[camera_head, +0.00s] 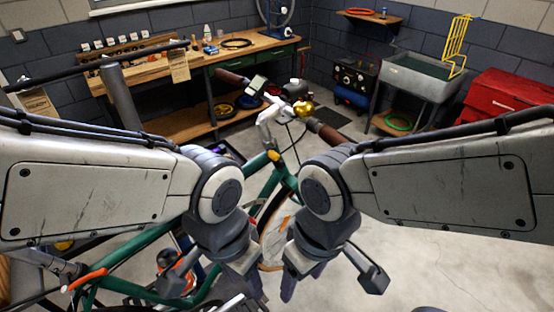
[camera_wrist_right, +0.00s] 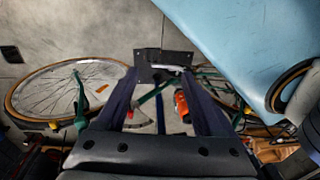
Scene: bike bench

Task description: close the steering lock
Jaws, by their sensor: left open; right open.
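The green bicycle (camera_head: 140,243) stands in front of me, with its handlebar (camera_head: 268,125) turned away. I cannot make out a steering lock for certain in either view. My left gripper (camera_head: 215,280) is open and empty above the bicycle frame. My right gripper (camera_head: 330,280) is open and empty, just right of the left one. In the right wrist view, its two dark fingers stand apart (camera_wrist_right: 160,85). Green frame tubes and an orange-red part (camera_wrist_right: 182,106) show beyond them, apart from the fingers. My arms hide much of the frame and front wheel.
A grey stand post (camera_head: 118,100) rises at the left. A wooden workbench (camera_head: 150,68) with tools lines the back wall. A grey sink (camera_head: 420,78) and a red chest (camera_head: 505,100) stand at the right. The floor (camera_head: 440,255) at the right is clear.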

